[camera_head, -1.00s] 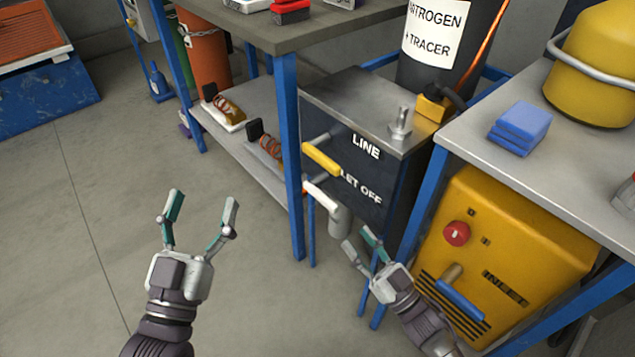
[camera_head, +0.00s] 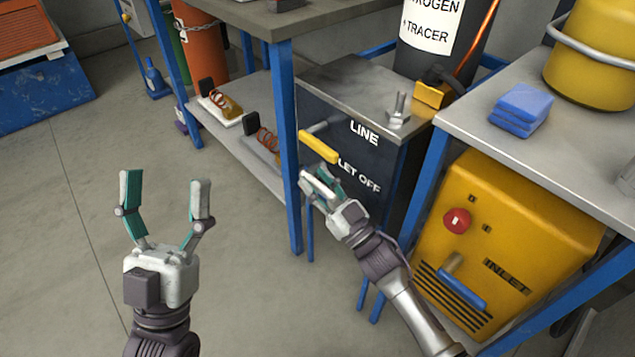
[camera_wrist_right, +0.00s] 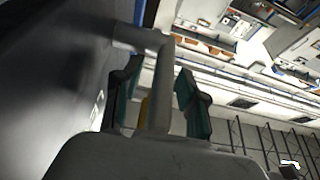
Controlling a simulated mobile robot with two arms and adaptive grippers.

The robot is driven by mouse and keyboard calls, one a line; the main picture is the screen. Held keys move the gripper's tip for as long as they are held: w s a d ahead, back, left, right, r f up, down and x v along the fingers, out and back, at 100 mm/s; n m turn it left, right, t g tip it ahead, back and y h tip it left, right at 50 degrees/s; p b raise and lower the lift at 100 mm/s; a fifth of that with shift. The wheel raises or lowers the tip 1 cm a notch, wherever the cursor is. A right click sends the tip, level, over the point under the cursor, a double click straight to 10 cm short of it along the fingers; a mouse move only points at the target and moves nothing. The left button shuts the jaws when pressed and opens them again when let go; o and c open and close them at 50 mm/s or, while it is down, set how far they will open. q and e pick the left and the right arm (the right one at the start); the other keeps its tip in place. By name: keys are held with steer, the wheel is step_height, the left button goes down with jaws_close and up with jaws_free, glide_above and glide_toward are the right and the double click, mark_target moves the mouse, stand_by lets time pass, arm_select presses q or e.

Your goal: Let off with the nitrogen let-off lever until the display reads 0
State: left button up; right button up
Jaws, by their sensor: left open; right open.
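The dark box (camera_head: 330,110) marked LINE and LET OFF stands between the tables. The yellow LINE lever (camera_head: 319,147) sticks out of its front. The let-off lever, pale grey-white, is mostly hidden by my right gripper (camera_head: 325,180) in the head view. In the right wrist view its handle (camera_wrist_right: 160,85) stands between the two open fingers of my right gripper (camera_wrist_right: 155,100); I cannot tell whether they touch it. My left gripper (camera_head: 160,195) is open and empty over the floor at the left. No display reading is visible.
A yellow INLET machine (camera_head: 500,240) sits under the right table (camera_head: 580,170), which carries blue cloths (camera_head: 520,108) and a yellow tank (camera_head: 600,60). A blue table leg (camera_head: 287,150) stands just left of the box.

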steer(key=shift+c, duration=0.4)
jaws_close()
